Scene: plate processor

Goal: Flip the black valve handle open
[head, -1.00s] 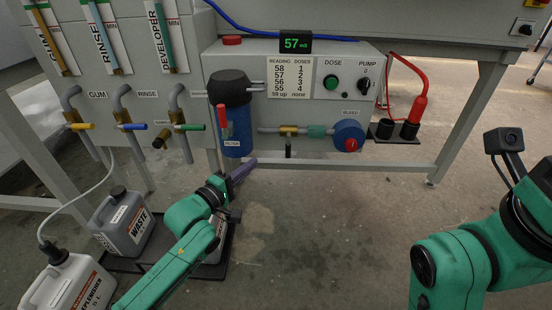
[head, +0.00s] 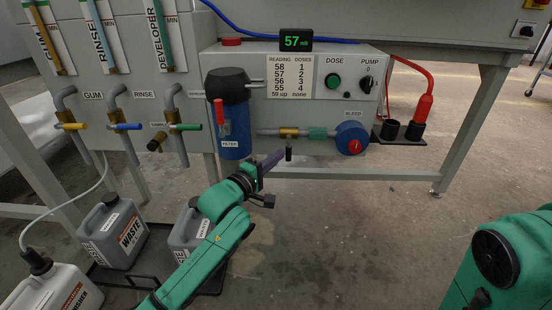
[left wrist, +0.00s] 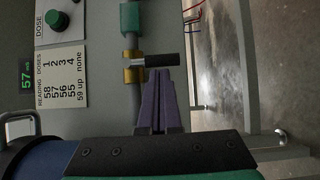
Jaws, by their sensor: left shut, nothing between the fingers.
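The black valve handle (head: 289,153) hangs straight down from a brass valve (head: 289,133) on the pipe between the blue filter and the bleed knob. In the left wrist view, which is turned sideways, the black handle (left wrist: 162,60) points right from the brass body (left wrist: 133,67). My left gripper (head: 277,159) is shut and empty, its purple fingers just left of the handle in the head view. In the left wrist view its fingertips (left wrist: 159,72) end right at the handle's side; I cannot tell whether they touch. My right gripper is out of view.
The blue filter (head: 235,128) with a red lever stands left of the valve. The blue bleed knob (head: 351,138) is to its right. A frame crossbar (head: 350,174) runs below. Grey jugs (head: 113,233) stand on the floor tray at left.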

